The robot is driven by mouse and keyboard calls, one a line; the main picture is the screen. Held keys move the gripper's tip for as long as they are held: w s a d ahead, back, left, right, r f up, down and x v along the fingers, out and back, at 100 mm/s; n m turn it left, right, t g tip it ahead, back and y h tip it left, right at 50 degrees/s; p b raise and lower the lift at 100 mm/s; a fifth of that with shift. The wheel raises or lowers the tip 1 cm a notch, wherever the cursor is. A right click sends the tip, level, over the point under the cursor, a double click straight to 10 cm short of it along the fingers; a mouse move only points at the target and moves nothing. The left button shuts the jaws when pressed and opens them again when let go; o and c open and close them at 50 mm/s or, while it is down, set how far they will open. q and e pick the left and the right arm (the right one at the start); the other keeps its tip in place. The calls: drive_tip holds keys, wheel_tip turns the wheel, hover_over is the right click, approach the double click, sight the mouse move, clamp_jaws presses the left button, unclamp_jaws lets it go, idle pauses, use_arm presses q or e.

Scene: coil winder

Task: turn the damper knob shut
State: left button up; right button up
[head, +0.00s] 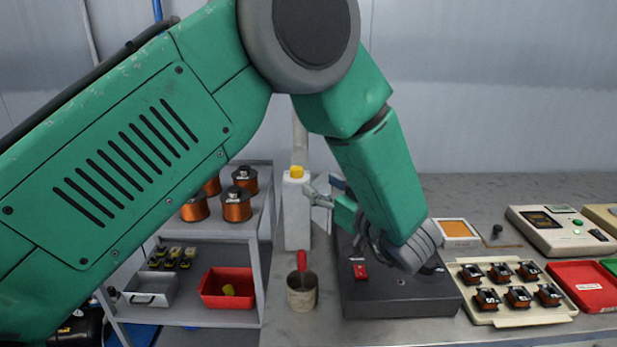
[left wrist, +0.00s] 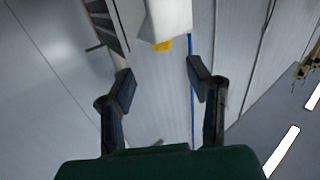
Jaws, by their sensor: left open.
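I cannot make out the damper knob for certain in either view. A pale upright pipe (head: 299,140) rises behind a white bottle with a yellow cap (head: 297,212); no knob shows clearly on it. My left gripper (head: 324,191) is just right of the bottle, above the bench, partly hidden by its own wrist. In the left wrist view its fingers (left wrist: 161,82) are spread with nothing between them. The bottle (left wrist: 168,18) shows beyond the fingertips at the top. My left arm hides much of the head view. My right gripper is not in view.
A dark box with a red switch (head: 400,296) sits below my left wrist. A cup with a red-handled tool (head: 302,295) stands left of it. A coil tray (head: 540,315), red tray (head: 588,308) and instrument (head: 552,222) lie right. A shelf (head: 200,318) stands left.

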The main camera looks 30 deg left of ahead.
use_arm(q)
drive_tip(key=v, duration=0.2)
drive_tip(key=shift+s+d, duration=0.1)
drive_tip(key=shift+d, duration=0.2)
